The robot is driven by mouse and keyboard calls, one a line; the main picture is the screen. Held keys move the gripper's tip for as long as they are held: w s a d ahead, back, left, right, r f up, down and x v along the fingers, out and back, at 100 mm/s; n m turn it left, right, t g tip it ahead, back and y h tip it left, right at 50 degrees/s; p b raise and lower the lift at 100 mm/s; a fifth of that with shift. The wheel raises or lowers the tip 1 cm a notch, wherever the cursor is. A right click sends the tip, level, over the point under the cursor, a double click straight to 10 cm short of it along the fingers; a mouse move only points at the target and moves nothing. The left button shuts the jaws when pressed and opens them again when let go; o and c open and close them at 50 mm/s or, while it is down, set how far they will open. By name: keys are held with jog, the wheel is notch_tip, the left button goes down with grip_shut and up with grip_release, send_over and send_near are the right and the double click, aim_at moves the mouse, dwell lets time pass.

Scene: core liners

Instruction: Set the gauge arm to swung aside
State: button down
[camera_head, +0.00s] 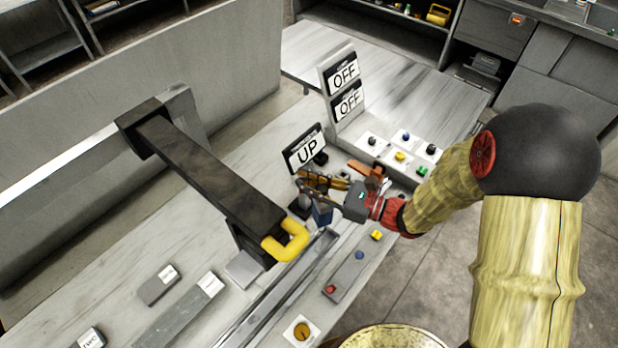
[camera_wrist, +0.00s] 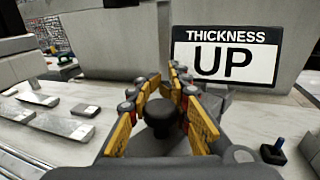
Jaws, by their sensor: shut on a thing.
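My gripper (camera_head: 318,184) is at the small black post in front of the thickness sign (camera_head: 304,149), which reads UP. In the wrist view, my gripper (camera_wrist: 164,88) has its yellow-padded fingers on both sides of a round black knob (camera_wrist: 163,112) and is shut on it. The sign (camera_wrist: 224,57) stands just beyond the fingers. A long dark arm (camera_head: 210,170) with a yellow handle (camera_head: 287,243) reaches from a dark block at left across the bench; it may be the gauge arm, and my gripper is apart from it. The knob's lower part is hidden.
Two OFF signs (camera_head: 346,88) stand behind the UP sign. Several coloured buttons on white plates (camera_head: 400,155) lie to the right of it. A metal rail (camera_head: 275,290) and a button strip (camera_head: 345,275) run in front. A small blue-topped part (camera_wrist: 273,151) stands at right in the wrist view.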

jog(key=shift+a, duration=0.15)
dwell(0.3)
jog(key=c, duration=1.7)
grip_release()
jog(key=shift+o, duration=0.2)
jog(key=v, duration=1.2)
jog(key=shift+s, duration=0.15)
jog(key=shift+c, duration=0.3)
